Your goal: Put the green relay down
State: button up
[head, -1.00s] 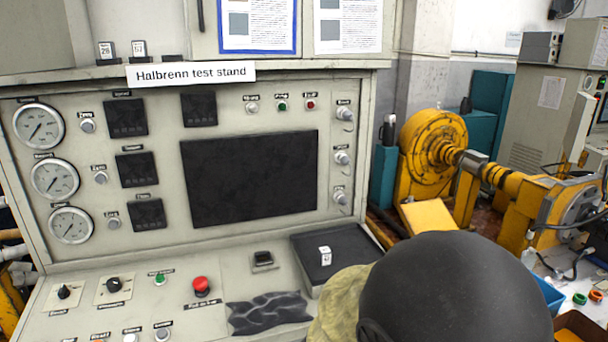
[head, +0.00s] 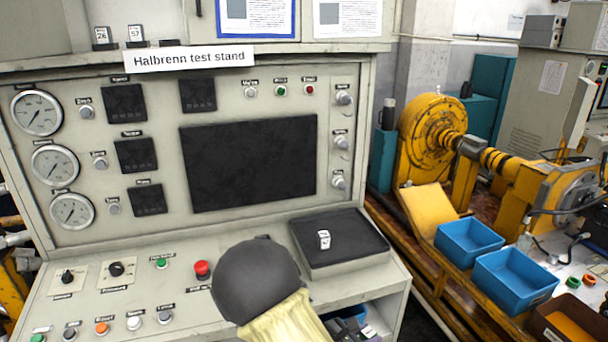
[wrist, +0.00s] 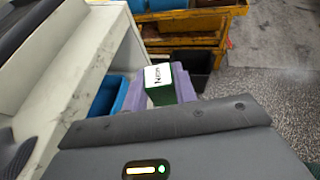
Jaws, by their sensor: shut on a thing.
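The green relay (wrist: 185,85) has a white label on top and sits between the lavender fingers of my gripper (wrist: 165,88) in the wrist view. My gripper is shut on it. The relay is over the open space beside the test stand's pale shelf, and I see no contact with a surface below. In the head view my dark round arm part covers the front of the console, and the relay cannot be made out clearly there.
A black tray (head: 360,256) with a small white block (head: 323,239) lies on the console's right end. Two blue bins (head: 468,258) stand at the right, near a brown box (head: 553,322). A blue bin (wrist: 108,95) shows beneath the shelf. A red button (head: 202,268) is close to my arm.

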notch_tip(320, 180, down, 13)
jog(key=shift+w+d+n+t+y, duration=0.15)
jog(key=shift+d+n+t+y, duration=0.15)
jog(key=shift+n+t, duration=0.1)
jog(key=shift+r, duration=0.15)
jog(key=n+t+y, duration=0.3)
jog(key=n+y, duration=0.1)
jog(key=shift+n+t, duration=0.3)
